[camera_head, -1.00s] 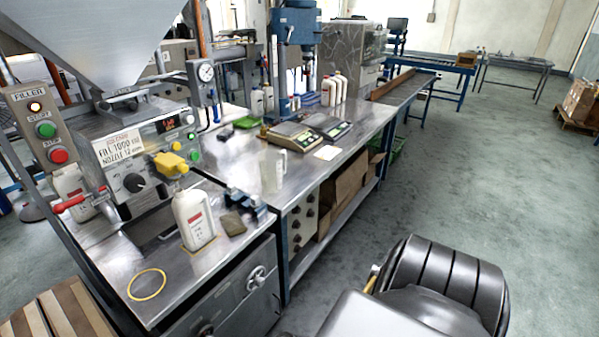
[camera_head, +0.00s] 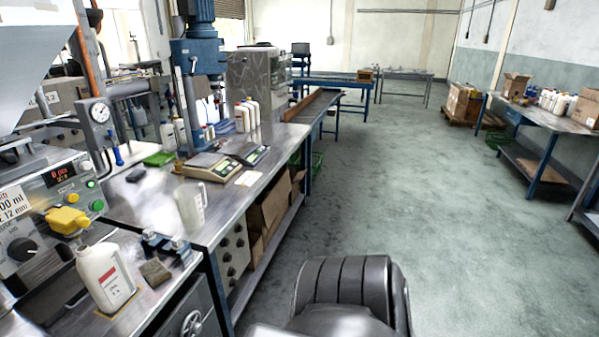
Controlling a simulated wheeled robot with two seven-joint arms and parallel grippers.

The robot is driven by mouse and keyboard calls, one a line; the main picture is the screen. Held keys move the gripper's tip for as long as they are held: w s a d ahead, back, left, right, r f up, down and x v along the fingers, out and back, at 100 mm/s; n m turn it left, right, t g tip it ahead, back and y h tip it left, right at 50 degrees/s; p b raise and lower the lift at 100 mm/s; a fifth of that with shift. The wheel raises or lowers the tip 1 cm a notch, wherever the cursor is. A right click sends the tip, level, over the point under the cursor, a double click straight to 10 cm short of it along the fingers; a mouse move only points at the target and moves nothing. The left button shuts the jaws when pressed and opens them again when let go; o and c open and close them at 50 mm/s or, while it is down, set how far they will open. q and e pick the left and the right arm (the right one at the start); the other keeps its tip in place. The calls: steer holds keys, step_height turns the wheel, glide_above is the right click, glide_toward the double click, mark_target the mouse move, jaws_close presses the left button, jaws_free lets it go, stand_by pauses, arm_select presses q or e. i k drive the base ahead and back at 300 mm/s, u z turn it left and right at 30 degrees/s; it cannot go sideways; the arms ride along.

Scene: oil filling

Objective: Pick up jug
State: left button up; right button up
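A clear, translucent jug (camera_head: 189,209) stands upright on the near end of the long metal bench (camera_head: 222,217), in front of the scales. A white bottle (camera_head: 104,278) with a red-marked label stands on the filler machine's metal top, on a yellow-outlined square, below the yellow nozzle (camera_head: 67,219). Neither of my grippers shows in this view. A dark, ribbed part of my own body is at the bottom centre, apart from the jug.
Two scales (camera_head: 209,166) sit behind the jug. A blue clamp fixture (camera_head: 163,243) and a brown block (camera_head: 155,272) lie in front of it. White bottles (camera_head: 246,115) stand farther back. The floor (camera_head: 400,190) right of the bench is clear.

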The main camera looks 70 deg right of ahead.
mark_target(188, 200)
steer(key=z, duration=2.95)
steer(key=i, duration=1.85)
steer(key=u, duration=3.55)
